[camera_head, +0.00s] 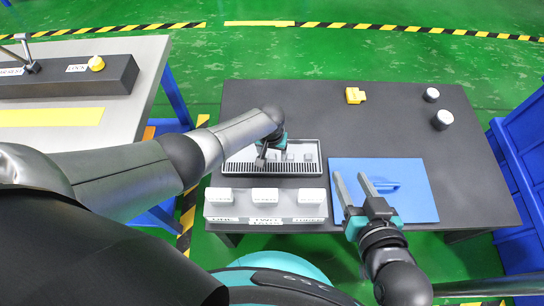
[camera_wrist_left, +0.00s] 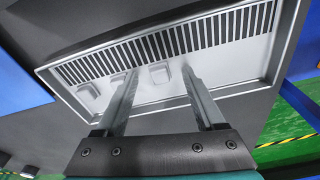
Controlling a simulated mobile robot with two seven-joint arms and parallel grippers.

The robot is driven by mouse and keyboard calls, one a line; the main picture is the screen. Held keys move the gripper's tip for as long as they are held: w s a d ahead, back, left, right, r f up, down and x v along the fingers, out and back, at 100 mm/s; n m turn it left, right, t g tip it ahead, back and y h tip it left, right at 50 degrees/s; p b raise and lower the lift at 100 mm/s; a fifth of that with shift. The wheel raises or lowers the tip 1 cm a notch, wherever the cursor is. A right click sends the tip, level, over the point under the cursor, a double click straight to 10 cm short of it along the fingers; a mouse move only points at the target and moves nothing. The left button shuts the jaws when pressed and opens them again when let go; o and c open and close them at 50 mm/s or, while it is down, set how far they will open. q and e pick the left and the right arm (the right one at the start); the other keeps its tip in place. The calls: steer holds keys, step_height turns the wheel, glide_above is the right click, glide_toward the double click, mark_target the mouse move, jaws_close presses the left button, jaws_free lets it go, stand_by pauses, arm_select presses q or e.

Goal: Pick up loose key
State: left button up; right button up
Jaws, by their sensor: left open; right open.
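Small grey key-like blocks lie in a light-rimmed tray (camera_head: 312,174) on the dark table. In the left wrist view, three of them show as a left block (camera_wrist_left: 88,95), a middle block (camera_wrist_left: 117,84) and a right block (camera_wrist_left: 160,74). I cannot tell which is the loose key. My left gripper (camera_head: 264,152) is open over the tray; its fingers also show in the left wrist view (camera_wrist_left: 160,70), with the right block appearing between them. Whether they touch the tray is unclear. My right gripper (camera_head: 350,176) is open and empty over the left part of a blue mat (camera_head: 410,207).
A grey panel (camera_head: 265,211) with three white labelled keys stands in front of the tray. A blue handle-like piece (camera_head: 385,187) lies on the mat. A yellow object (camera_head: 355,96) and two white-topped cylinders (camera_head: 431,94) stand farther back. A bench (camera_head: 130,60) is at left.

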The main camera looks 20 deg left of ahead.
arm_select(q)
steer(key=shift+c, duration=0.3)
jaws_close()
stand_by(0.3)
